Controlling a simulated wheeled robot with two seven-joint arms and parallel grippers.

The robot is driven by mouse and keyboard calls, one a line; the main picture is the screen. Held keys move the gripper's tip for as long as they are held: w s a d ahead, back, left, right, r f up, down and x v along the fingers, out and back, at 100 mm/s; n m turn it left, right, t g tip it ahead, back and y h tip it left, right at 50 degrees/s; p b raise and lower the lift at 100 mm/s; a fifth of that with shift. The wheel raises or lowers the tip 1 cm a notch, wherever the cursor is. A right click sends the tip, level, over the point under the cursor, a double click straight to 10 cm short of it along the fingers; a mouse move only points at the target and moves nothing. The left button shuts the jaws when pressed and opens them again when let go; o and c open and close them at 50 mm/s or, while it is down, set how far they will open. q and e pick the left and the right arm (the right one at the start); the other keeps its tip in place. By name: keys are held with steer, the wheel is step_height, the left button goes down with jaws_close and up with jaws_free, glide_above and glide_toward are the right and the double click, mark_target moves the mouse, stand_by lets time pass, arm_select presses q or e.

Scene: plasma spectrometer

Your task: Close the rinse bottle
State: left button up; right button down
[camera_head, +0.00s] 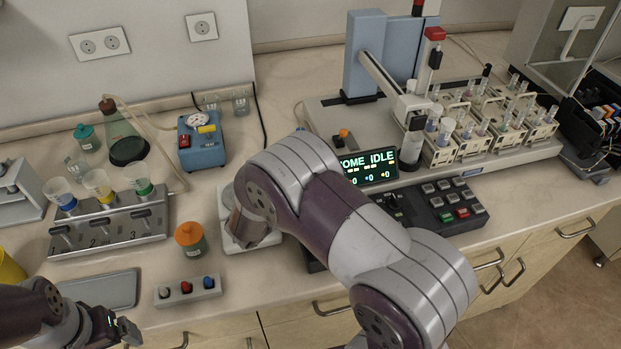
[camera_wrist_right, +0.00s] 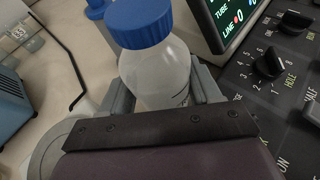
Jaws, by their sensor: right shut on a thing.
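A translucent white bottle (camera_wrist_right: 156,77) with a ribbed blue cap (camera_wrist_right: 139,22) fills the middle of the right wrist view. The cap sits on top of the bottle; whether it is screwed tight cannot be seen. My right gripper (camera_wrist_right: 163,94) is shut on the bottle's body, a finger on each side. In the head view my right arm hides the bottle and this gripper. My left gripper (camera_head: 124,330) is at the bottom left of the head view, in front of the grey tray and away from the bottle; its jaw opening is unclear.
The control panel (camera_head: 440,207) and display (camera_head: 370,167) stand close to the right of the bottle.

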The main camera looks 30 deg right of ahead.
steer(key=d, duration=0.1)
steer(key=w+d+p, duration=0.1)
steer(key=d, duration=0.1)
steer(key=shift+w+r, duration=0.15)
steer(key=shift+w, duration=0.15)
steer(key=shift+w+d+f+p, duration=0.15)
steer(key=shift+f+p, duration=0.1)
steer(key=shift+f, duration=0.1)
steer(key=shift+w+d+f+p, duration=0.1)
steer(key=shift+d+f+p, duration=0.1)
steer(key=shift+f, duration=0.1)
steer(key=shift+a+f, duration=0.1)
steer(key=shift+f+b, duration=0.2)
steer(key=shift+b, duration=0.2)
steer(key=c, duration=0.5)
jaws_free()
steer(key=shift+r, duration=0.15)
